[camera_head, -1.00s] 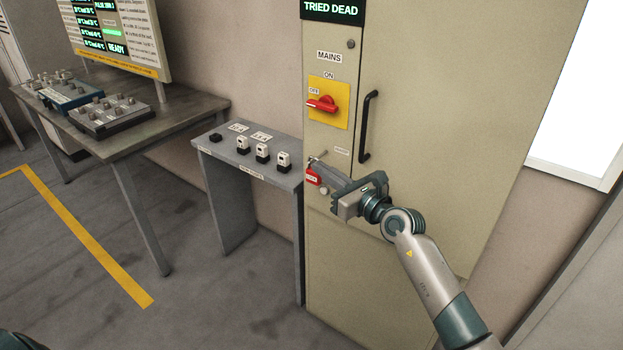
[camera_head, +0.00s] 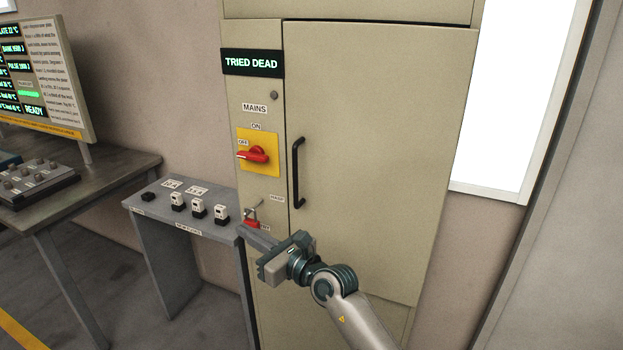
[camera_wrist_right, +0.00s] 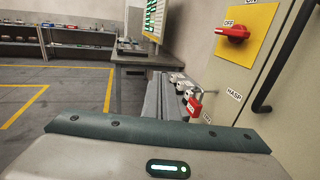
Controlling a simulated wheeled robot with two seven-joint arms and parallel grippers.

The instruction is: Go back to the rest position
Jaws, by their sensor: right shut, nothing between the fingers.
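My right gripper (camera_head: 245,233) is shut and empty. It is in front of the tan cabinet (camera_head: 370,130), with its tips just below a red padlock (camera_head: 252,223) in the head view. The padlock hangs at the hasp under the mains switch (camera_head: 257,155), whose red handle is on a yellow plate. The padlock also shows in the right wrist view (camera_wrist_right: 194,106), beyond the gripper fingers (camera_wrist_right: 158,105), and looks apart from them. My left gripper is in neither view.
A small grey stand (camera_head: 165,213) with several white-topped padlocks stands left of the cabinet, close to the gripper. A bench (camera_head: 110,180) with control boxes is further left. A black door handle (camera_head: 297,172) juts from the cabinet. Floor lies open at lower left.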

